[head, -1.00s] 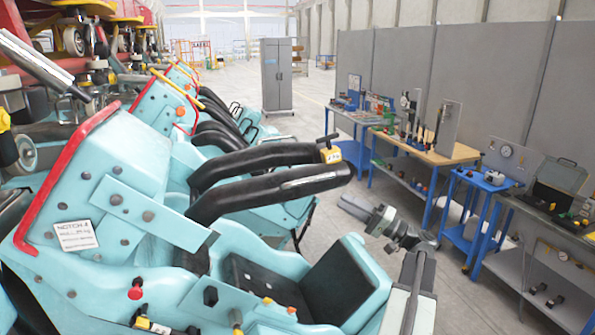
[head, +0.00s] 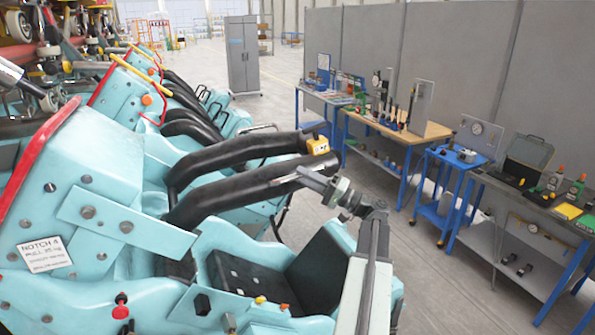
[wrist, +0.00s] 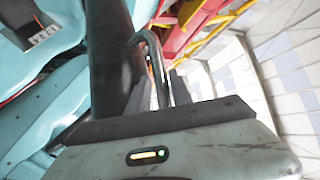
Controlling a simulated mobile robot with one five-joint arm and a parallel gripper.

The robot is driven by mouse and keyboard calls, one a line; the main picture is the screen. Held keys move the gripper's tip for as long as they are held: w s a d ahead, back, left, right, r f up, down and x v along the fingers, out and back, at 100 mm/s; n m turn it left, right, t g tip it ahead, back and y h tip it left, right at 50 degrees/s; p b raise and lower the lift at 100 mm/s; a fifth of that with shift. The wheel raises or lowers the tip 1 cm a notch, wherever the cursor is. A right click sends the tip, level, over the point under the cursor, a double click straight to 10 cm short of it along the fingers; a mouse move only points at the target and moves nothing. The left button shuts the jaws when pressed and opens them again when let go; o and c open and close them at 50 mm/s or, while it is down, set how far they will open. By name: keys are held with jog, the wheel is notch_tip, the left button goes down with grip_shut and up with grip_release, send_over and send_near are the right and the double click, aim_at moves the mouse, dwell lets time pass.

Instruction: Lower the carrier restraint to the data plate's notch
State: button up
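The carrier restraint is a black padded bar (head: 225,198) reaching out over the near turquoise seat, at a shallow upward slant. A silver grab handle (wrist: 157,65) runs along it in the wrist view. The white data plate (head: 45,254) on the carrier's side reads "NOTCH 4" and a pull value; its smaller lines are unreadable. My gripper (head: 285,175) is at the bar's outer end. In the wrist view, my gripper (wrist: 158,93) has its dark fingers apart, with the handle at the gap between them. I cannot tell whether they touch it.
A second black bar with a yellow end (head: 317,145) lies just behind. The seat (head: 315,270) is empty below. Blue-legged workbenches (head: 400,130) with tools stand along the grey partition at right. The floor between is clear.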

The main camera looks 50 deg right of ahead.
jog(key=shift+x, duration=0.8)
jog(key=shift+s, duration=0.1)
jog(key=shift+c, duration=0.4)
grip_shut()
dwell(0.4)
